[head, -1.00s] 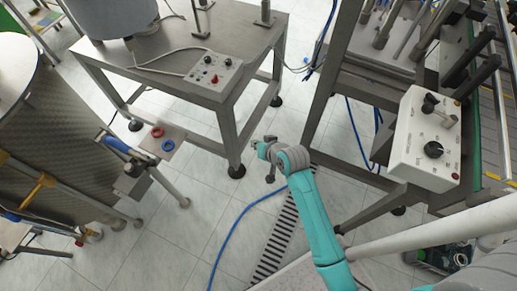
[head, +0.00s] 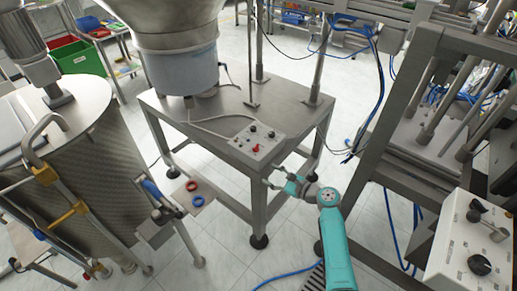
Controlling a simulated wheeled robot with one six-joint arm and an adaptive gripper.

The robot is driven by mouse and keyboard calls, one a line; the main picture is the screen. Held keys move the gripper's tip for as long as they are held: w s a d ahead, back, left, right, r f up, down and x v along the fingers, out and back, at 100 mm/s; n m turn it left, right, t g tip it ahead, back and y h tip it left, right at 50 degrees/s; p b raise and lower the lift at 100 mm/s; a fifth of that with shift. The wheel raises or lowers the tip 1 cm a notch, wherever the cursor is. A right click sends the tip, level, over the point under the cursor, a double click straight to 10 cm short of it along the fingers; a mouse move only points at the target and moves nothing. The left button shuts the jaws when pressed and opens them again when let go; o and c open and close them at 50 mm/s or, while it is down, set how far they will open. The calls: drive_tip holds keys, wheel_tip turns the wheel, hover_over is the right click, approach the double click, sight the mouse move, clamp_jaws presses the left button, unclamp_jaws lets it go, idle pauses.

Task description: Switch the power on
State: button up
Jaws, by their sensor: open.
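A small grey control box (head: 257,141) sits near the front corner of the steel table (head: 200,125). It has black knobs and a red switch (head: 256,148) on its top; the switch's position is too small to tell. My gripper (head: 272,177) is open and empty at the end of the teal arm. It points left, just in front of the table's front corner, lower in the picture than the box and apart from it.
A large feeder bowl (head: 180,65) stands on the table, with upright posts behind. A steel frame (head: 385,140) and a white control box (head: 470,245) are at right. A small plate with red and blue rings (head: 195,193) is at left.

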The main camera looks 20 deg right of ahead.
sight(257, 147)
drive_tip(key=w+d+r+m+t+y, duration=0.1)
drive_tip(key=w+d+r+m+t, duration=0.15)
drive_tip(key=w+r+m, duration=0.2)
drive_tip(key=shift+m+g, duration=0.35)
drive_tip(key=shift+g, duration=0.1)
drive_tip(key=x, duration=0.9)
drive_tip(key=shift+w+a+f, duration=0.2)
clamp_jaws()
